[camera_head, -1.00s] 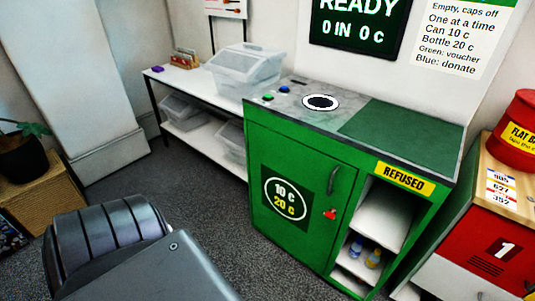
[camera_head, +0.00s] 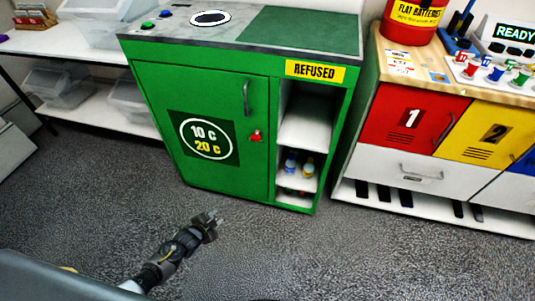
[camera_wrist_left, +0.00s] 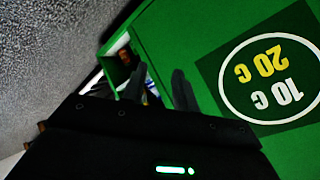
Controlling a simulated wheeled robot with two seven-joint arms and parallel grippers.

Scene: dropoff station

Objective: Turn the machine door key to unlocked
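The green machine (camera_head: 220,185) has a front door with a round "10 c 20 c" sign (camera_head: 206,138), a dark handle (camera_head: 246,98) and a small red key (camera_head: 255,136) at its right edge. The key's exact angle is too small to read. My left gripper (camera_head: 210,222) is above the floor, in front of the machine and below the key in the head view. In the left wrist view its two dark fingers (camera_wrist_left: 159,72) stand apart with nothing visible between them. That view shows the door sign (camera_wrist_left: 268,80) upside down; I cannot make out the key there. My right gripper is out of view.
Right of the door are open shelves (camera_head: 302,128) with small bottles under a "REFUSED" label (camera_head: 316,71). A cabinet with red and yellow doors (camera_head: 408,118) stands further right. A white shelf table (camera_head: 95,50) with clear bins is at left. The carpet in front is clear.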

